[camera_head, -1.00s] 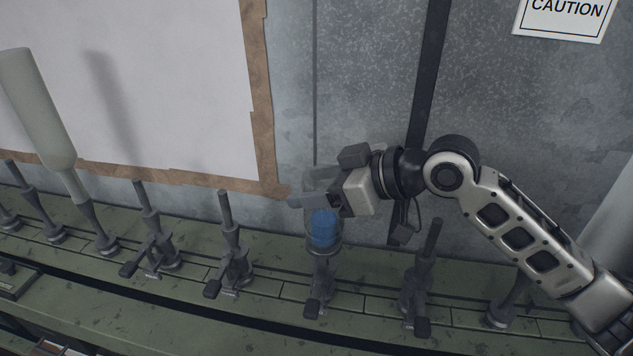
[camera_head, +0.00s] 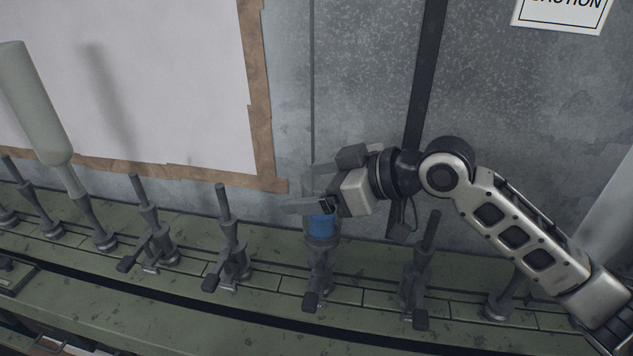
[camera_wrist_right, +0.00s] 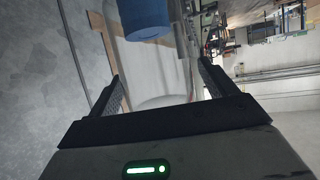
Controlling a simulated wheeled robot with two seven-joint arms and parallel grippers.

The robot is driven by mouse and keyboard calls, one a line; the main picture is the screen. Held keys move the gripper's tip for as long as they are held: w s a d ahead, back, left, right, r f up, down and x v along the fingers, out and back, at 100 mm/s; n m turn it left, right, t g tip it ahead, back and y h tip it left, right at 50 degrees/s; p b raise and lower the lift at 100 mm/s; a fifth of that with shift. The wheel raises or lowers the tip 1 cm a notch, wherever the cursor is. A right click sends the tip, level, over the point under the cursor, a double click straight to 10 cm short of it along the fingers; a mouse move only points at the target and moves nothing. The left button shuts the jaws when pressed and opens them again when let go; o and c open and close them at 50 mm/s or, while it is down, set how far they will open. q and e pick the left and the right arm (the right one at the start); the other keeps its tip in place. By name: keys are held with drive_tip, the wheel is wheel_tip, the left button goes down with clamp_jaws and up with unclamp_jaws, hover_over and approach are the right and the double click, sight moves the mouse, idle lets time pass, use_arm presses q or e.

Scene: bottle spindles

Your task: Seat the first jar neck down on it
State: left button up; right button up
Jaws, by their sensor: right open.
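A clear jar with blue showing in its lower part (camera_head: 322,228) sits over the top of a grey spindle (camera_head: 319,268) on the green rail. Its upper part is hidden by my right gripper (camera_head: 303,187). The gripper's two fingers stand apart on either side of the jar, and I cannot tell if either touches it. In the right wrist view the open fingers (camera_wrist_right: 155,65) flank the clear jar, with its blue part (camera_wrist_right: 145,18) at the top. The jar's neck is not clearly seen. My left gripper does not show.
Empty spindles stand to the left (camera_head: 228,235) and right (camera_head: 424,255) on the curved green rail (camera_head: 270,267). A tall pale bottle (camera_head: 38,110) stands neck down on a spindle at the far left. A grey wall with a white board (camera_head: 150,70) is close behind.

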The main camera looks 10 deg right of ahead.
drive_tip(key=shift+p+v, duration=0.5)
drive_tip(key=shift+v, duration=0.3)
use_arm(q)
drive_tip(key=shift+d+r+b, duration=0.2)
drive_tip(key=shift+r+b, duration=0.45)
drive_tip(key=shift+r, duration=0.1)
use_arm(e)
drive_tip(key=v, duration=1.4)
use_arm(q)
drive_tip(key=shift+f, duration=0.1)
use_arm(e)
drive_tip(key=shift+s+d+r, duration=0.1)
drive_tip(key=shift+r, duration=0.05)
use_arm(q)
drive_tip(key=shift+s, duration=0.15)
use_arm(e)
drive_tip(key=shift+s, duration=0.1)
